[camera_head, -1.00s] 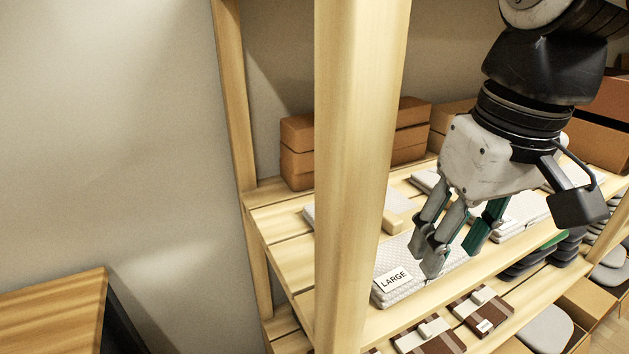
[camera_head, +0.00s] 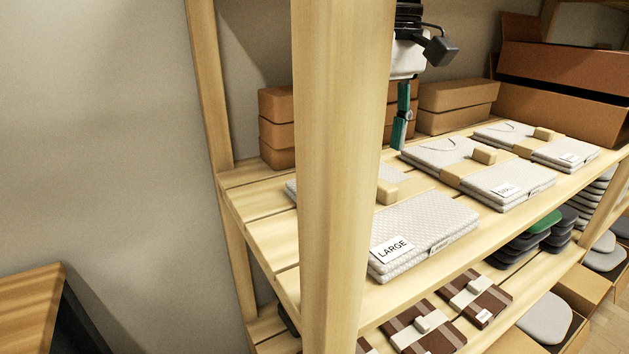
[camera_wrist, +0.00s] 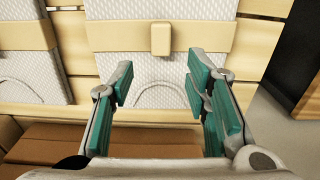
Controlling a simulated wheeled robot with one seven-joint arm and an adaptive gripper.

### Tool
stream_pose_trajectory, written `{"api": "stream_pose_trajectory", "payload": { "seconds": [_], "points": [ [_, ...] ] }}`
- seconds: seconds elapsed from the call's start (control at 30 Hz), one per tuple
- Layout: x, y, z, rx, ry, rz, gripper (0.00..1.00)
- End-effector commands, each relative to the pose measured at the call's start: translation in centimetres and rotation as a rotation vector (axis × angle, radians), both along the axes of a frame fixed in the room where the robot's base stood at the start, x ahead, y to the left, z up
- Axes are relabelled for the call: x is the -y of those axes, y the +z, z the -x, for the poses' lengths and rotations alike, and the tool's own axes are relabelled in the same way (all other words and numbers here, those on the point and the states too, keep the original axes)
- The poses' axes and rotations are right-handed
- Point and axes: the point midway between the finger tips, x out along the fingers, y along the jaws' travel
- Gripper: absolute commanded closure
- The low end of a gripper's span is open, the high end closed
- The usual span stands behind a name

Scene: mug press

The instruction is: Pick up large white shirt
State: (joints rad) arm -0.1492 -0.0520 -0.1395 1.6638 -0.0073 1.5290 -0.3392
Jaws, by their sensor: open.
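The large white shirt (camera_head: 432,226) lies folded flat on the upper shelf in the head view, with a LARGE label on its front corner and a tan band with a block around its middle. The post hides part of its left rear. It also shows in the wrist view (camera_wrist: 160,65), collar toward the bottom, under my gripper. My gripper (camera_wrist: 160,84) is open and empty, with its green-padded fingers apart above the collar end. In the head view my gripper (camera_head: 402,118) is partly hidden behind the post, above the rear of the shelf.
The wooden post (camera_head: 345,180) stands in front of the shirt's left side. A shirt labelled SMALL (camera_head: 508,183) lies to the right, with another beyond. Brown boxes (camera_head: 277,130) stand along the back. Folded brown items (camera_head: 425,330) lie on the shelf below.

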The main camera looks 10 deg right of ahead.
Motion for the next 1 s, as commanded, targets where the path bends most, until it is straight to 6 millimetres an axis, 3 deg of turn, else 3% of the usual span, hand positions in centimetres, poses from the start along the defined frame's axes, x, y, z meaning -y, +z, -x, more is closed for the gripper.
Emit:
{"api": "stream_pose_trajectory", "payload": {
  "seconds": [0.57,0.83,1.0],
  "points": [
    [-0.2,-6.4,-0.1,-0.002,0.001,0.0,0.57],
    [-0.2,-6.7,-0.1,0.0,0.0,0.0,0.57],
    [-0.2,-6.7,-0.1,0.0,0.0,0.0,0.93]
  ]
}}
